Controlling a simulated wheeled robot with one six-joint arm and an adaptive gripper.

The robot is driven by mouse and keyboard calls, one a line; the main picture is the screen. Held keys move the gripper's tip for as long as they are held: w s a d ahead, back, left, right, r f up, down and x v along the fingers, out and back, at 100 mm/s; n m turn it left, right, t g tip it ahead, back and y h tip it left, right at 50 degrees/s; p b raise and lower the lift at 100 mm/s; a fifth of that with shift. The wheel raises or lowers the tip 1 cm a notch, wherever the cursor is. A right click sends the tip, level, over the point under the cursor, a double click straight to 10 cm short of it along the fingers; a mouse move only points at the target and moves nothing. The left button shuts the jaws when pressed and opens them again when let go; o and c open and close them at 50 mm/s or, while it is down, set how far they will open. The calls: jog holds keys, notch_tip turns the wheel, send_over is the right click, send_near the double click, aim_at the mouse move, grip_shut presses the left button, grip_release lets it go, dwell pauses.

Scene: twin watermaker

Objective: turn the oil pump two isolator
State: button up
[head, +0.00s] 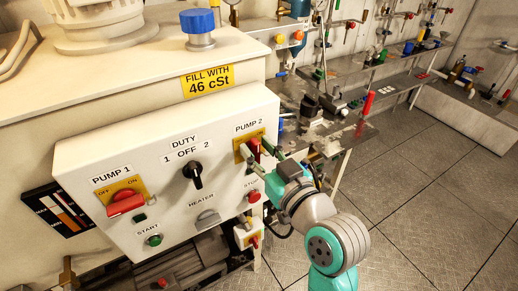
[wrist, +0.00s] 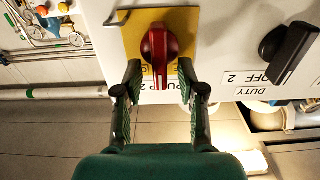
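The pump 2 isolator (head: 254,147) is a red rotary handle on a yellow plate at the upper right of the white control panel. In the wrist view the red handle (wrist: 158,60) stands lengthwise up and down the picture, with part of the PUMP 2 label behind it. My gripper (head: 264,156) is at the handle, partly covering it in the head view. In the wrist view my gripper (wrist: 159,70) is open, one finger on each side of the handle. Gaps show between fingers and handle; I cannot tell how deep the tips reach.
The panel also carries the pump 1 isolator (head: 125,202), the black duty selector (head: 193,174), a heater knob (head: 207,217), a green start button (head: 154,240) and a red stop button (head: 254,195). A bench (head: 335,130) with fittings stands behind. Floor at right is clear.

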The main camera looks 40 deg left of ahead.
jog(key=shift+a, duration=0.1)
grip_shut()
jog(key=shift+n, duration=0.3)
jog(key=n, duration=0.3)
jog(key=shift+s+a+f+n, duration=0.1)
jog(key=shift+s+n, duration=0.2)
jog(key=shift+s+a+f+n, duration=0.1)
jog(key=shift+s+f+n, duration=0.15)
jog(key=shift+n, duration=2)
jog(key=shift+s+a+f+n, duration=0.1)
jog(key=shift+f+n, duration=0.2)
jog(key=shift+n, duration=2)
jog(key=shift+s+a+f+n, duration=0.1)
jog(key=shift+s+f+n, duration=0.15)
jog(key=shift+n, duration=2)
jog(key=shift+f, duration=0.1)
